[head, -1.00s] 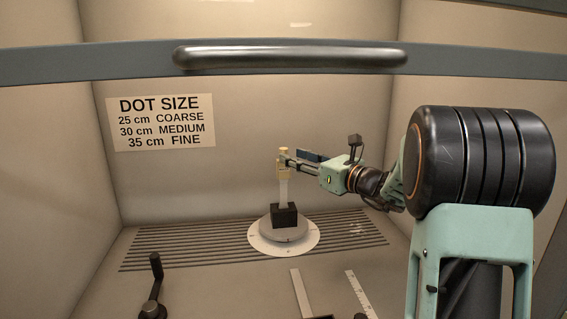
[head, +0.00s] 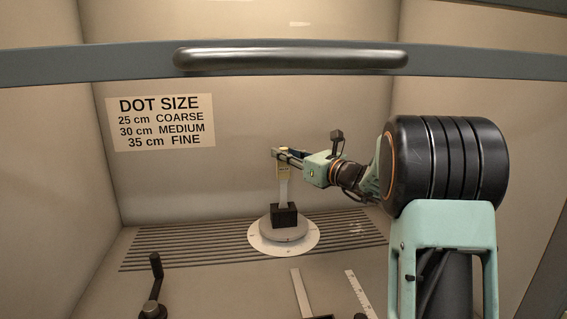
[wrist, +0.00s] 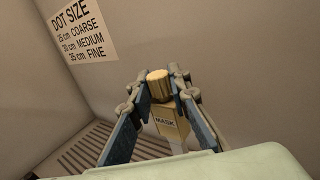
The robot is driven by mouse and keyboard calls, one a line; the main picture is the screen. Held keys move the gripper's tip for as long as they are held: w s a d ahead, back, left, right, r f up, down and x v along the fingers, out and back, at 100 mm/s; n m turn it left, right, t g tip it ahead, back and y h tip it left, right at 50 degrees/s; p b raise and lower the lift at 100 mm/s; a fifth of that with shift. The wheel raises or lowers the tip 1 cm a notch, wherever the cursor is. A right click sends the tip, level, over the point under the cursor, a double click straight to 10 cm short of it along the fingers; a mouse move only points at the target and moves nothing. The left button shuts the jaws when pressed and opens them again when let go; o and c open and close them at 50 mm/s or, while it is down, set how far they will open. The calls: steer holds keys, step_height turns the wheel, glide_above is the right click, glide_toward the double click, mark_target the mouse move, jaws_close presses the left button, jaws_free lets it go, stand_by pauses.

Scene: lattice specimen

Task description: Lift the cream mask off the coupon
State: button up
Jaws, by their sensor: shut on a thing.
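The cream mask (head: 284,171) sits over the upper part of the upright pale coupon (head: 284,190). In the wrist view the mask (wrist: 168,124) is a block labelled MASK with a ribbed round knob (wrist: 158,86) on top. My gripper (head: 280,153) reaches in from the right, and its fingers are shut on the mask at the knob. In the wrist view my gripper (wrist: 162,90) has one finger on each side of the knob. The coupon's foot stands in a black holder (head: 284,215). The coupon's top is hidden by the mask.
The holder stands on a grey round stand (head: 284,230) over a white disc (head: 309,245). A DOT SIZE sign (head: 161,122) is on the back wall. A horizontal bar handle (head: 290,57) crosses the front above. A black crank (head: 155,285) stands front left.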

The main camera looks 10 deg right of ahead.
steer(key=shift+c, duration=0.2)
step_height(320, 180, up, 10)
steer(key=shift+p, duration=0.85)
steer(key=shift+o, duration=0.6)
jaws_close()
steer(key=shift+r+p, duration=0.55)
steer(key=shift+r, duration=0.15)
